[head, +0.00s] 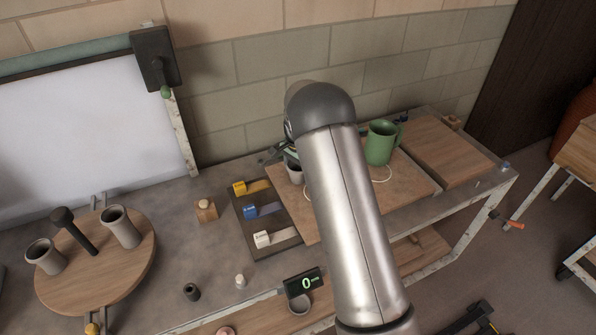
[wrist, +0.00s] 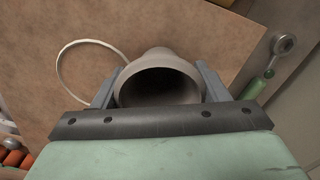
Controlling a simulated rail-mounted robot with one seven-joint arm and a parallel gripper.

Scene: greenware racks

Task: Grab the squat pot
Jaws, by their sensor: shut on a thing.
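A grey pot with a wide round mouth, seemingly the squat pot (wrist: 160,62), sits between the two fingers of my gripper (wrist: 153,88) in the wrist view. The fingers are shut on its sides. In the head view a small part of the grey pot (head: 295,175) shows beside my arm, over the brown board (head: 415,186). My gripper (head: 281,153) is mostly hidden there behind my arm. I cannot tell whether the pot's base touches the board.
A green mug (head: 379,146) stands right of my arm. A dark tray with colored tags (head: 266,247) lies left of the board. A round wooden stand (head: 130,262) holds two grey cups at far left. A thin white ring (wrist: 62,68) lies on the board beside the pot.

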